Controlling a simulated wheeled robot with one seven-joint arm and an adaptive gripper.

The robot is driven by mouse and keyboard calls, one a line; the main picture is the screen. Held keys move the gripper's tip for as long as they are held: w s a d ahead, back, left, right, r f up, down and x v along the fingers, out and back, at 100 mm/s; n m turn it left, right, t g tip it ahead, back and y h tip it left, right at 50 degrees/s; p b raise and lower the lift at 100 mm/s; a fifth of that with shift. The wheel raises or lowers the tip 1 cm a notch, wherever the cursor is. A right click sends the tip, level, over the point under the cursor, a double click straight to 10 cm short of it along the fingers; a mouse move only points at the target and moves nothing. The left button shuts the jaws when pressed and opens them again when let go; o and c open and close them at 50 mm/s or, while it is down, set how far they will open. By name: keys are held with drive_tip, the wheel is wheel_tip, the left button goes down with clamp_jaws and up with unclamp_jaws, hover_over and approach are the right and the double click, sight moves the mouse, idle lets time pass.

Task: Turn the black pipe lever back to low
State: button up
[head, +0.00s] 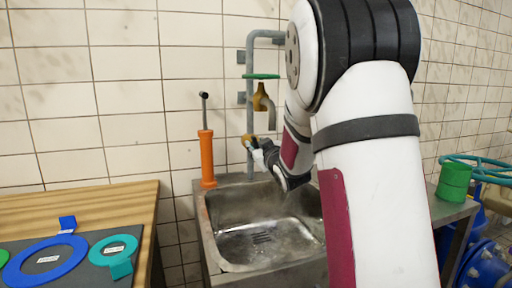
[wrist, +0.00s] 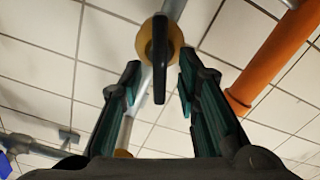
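The black pipe lever (wrist: 159,62) sits on a round brass-yellow valve body (wrist: 148,42) on the grey pipe. In the wrist view it runs nearly straight down the picture, its lower end in the gap between my fingertips. My gripper (wrist: 159,80) is open, with one teal-padded finger on each side of the lever; a gap shows on both sides. In the head view the brass valve (head: 248,140) is on the upright pipe above the sink, and my gripper (head: 256,150) is right at it. The lever is too small and covered to make out there.
An orange hand pump (head: 207,150) stands left of the pipe. A brass tap (head: 262,100) with a green handwheel (head: 261,76) is above. Below is a metal sink (head: 235,268). A wooden table (head: 95,200) is at left; a green can (head: 454,182) is at right.

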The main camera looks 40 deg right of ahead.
drive_tip(key=shift+w+d, duration=0.15)
drive_tip(key=shift+w, duration=0.5)
clamp_jaws()
drive_tip(key=shift+d+m+b, duration=0.15)
drive_tip(key=shift+m+b, duration=0.15)
drive_tip(key=shift+m, duration=0.7)
drive_tip(key=shift+d+m+b, duration=0.1)
drive_tip(key=shift+m+b, duration=0.2)
drive_tip(key=shift+m, duration=0.7)
unclamp_jaws()
